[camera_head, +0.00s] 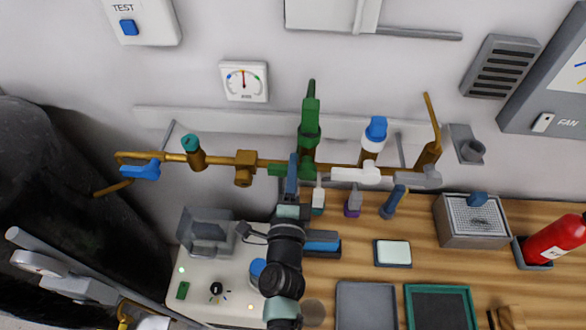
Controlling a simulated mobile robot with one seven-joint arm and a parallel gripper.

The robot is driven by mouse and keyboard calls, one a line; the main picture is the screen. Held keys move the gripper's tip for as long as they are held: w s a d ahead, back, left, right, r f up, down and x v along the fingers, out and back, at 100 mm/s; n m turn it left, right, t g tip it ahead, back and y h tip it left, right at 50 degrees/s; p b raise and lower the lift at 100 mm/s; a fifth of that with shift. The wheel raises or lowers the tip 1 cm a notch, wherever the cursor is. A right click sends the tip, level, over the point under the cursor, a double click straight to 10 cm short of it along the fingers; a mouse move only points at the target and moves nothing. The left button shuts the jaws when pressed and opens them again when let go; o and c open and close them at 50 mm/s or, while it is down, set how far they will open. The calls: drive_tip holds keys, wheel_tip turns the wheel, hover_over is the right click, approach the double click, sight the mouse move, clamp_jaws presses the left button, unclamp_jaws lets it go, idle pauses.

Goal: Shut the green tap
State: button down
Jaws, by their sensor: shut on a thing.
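The green tap shows at the middle of the brass pipe on the back wall, with a tall green body (309,125) and a green handle (277,169) lying roughly crosswise at its foot. My gripper (292,165) reaches up from below and is shut on the green handle. Its fingers hide part of the handle, so the exact angle of the handle is hard to tell.
Other taps share the pipe: a blue handle (140,170) on the left, a white handle (350,174) and a grey handle (415,179) on the right. Small upright tools (353,203) stand close right of my gripper. A fire extinguisher (556,239) is far right.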

idle(0.4)
drive_tip(key=c, duration=0.6)
unclamp_jaws()
drive_tip(key=shift+s, duration=0.1)
drive_tip(key=s+b, duration=0.3)
drive_tip(key=s, duration=1)
drive_tip(key=shift+w, duration=0.1)
